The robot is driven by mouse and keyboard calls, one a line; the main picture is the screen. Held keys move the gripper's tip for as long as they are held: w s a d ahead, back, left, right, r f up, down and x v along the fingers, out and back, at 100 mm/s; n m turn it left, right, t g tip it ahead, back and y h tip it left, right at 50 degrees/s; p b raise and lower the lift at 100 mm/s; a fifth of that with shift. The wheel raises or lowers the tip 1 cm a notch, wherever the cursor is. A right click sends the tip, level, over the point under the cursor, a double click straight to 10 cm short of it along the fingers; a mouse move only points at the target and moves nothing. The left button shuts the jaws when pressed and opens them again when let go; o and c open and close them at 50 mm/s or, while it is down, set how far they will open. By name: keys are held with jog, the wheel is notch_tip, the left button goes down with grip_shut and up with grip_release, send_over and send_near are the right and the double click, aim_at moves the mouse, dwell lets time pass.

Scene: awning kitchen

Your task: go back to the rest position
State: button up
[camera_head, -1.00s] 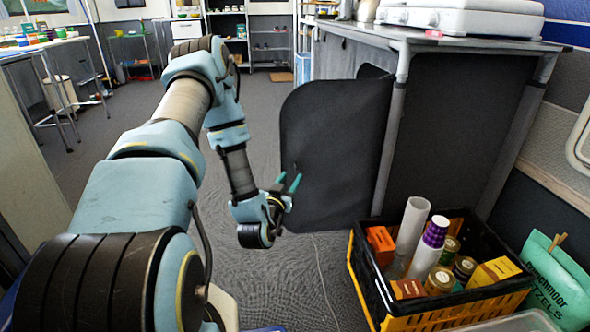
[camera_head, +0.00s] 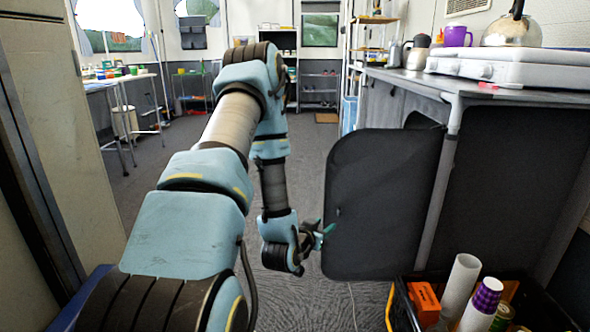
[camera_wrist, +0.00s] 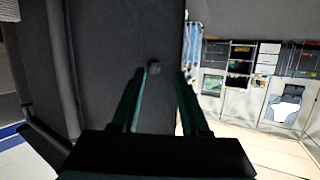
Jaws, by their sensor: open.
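My gripper (camera_head: 318,236) hangs low in the middle of the head view, in front of the open black cabinet door (camera_head: 375,200). In the wrist view my gripper (camera_wrist: 157,90) shows two dark green fingers spread apart with nothing between them. The black door panel (camera_wrist: 110,40) and its small dark knob (camera_wrist: 153,67) lie beyond the fingers. I cannot tell whether the fingertips touch the door.
The counter (camera_head: 400,75) above holds a white case (camera_head: 510,68), a kettle (camera_head: 510,28) and a purple mug (camera_head: 457,36).

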jog(key=s+a+r+n+g+y, duration=0.1)
jog(key=s+a+r+g+y, duration=0.2)
jog(key=a, duration=0.3)
jog(key=s+a+r+n+g+y, duration=0.1)
jog(key=s+a+r+g+y, duration=0.15)
jog(key=a+r, duration=0.2)
jog(key=s+a+r+n+g+y, duration=0.1)
jog(key=s+a+r+n+g, duration=0.15)
jog(key=s, duration=0.35)
jog(key=s+a+r+n+g+y, duration=0.1)
jog(key=s+a+r+g, duration=0.25)
jog(key=s, duration=0.35)
notch_tip(320, 180, up, 36)
jog(key=p, duration=3.6)
jog(key=shift+w+a+f, duration=0.15)
jog(key=shift+w, duration=0.05)
jog(key=shift+o, duration=0.2)
jog(key=shift+t, duration=0.25)
